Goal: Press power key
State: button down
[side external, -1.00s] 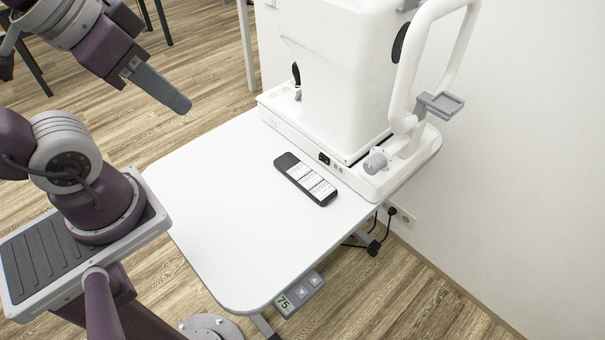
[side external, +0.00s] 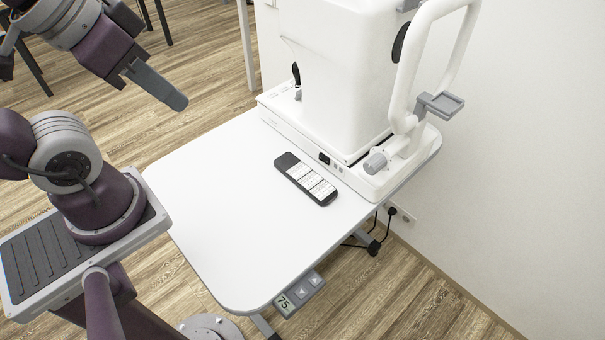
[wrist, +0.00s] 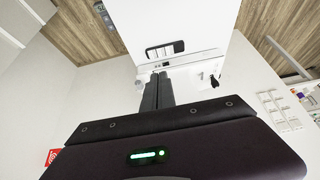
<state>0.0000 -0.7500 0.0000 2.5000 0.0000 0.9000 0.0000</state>
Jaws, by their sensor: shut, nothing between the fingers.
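A large white machine (side external: 345,75) stands on the white table. A small black switch (side external: 324,158) sits on its low base, with small grey buttons beside it; I cannot read any marking, so I cannot tell if it is the power key. My gripper (side external: 181,103) is at the upper left, above the floor and the table's far left side, well apart from the machine. Its grey fingers are shut and empty, pointing down to the right. In the wrist view the dark fingers (wrist: 158,76) are together, and a small dark spot on the machine's base shows just beyond them.
A dark handset with white labels (side external: 306,180) lies on the table (side external: 215,210) in front of the machine. A grey knob (side external: 375,162) is on the base's right end. A panel reading 75 (side external: 298,292) hangs at the table's front edge. The left of the tabletop is clear.

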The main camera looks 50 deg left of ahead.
dwell(0.8)
jog(key=m+t+h, duration=0.3)
jog(key=m+h, duration=0.1)
jog(key=m, duration=1)
send_over(326, 189)
notch_tip(326, 189, down, 25)
jog(key=shift+w+a+f, duration=0.1)
jog(key=shift+f, duration=0.05)
jog(key=shift+f, duration=4.4)
